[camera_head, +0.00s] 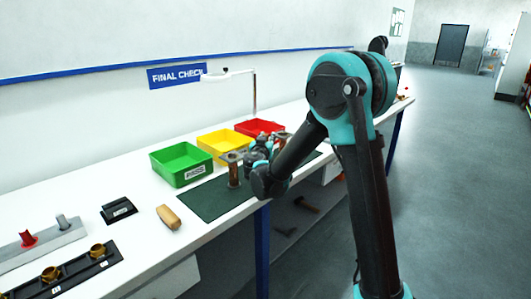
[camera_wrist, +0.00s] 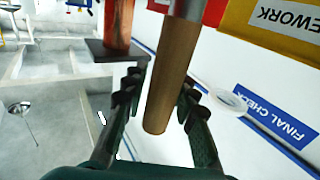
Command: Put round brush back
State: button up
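A round tan wooden handle with a grey metal collar, which I take as the round brush (camera_wrist: 167,95), lies between the fingers of my gripper (camera_wrist: 160,85) in the wrist view. In the head view my gripper (camera_head: 259,160) is over the dark green mat (camera_head: 208,204), close to a flanged copper pipe (camera_head: 233,172). The brush cannot be made out clearly there.
Green (camera_head: 180,172), yellow (camera_head: 222,141) and red (camera_head: 256,125) bins stand behind the mat. To the left are a tan block (camera_head: 168,216), a black holder (camera_head: 118,210), a grey peg rail (camera_head: 55,236) and a black rack (camera_head: 75,272). Bare white bench lies between them.

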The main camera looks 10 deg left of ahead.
jog(key=shift+w, duration=0.1)
jog(key=shift+c, duration=0.4)
grip_shut()
notch_tip(320, 180, up, 20)
dwell(0.6)
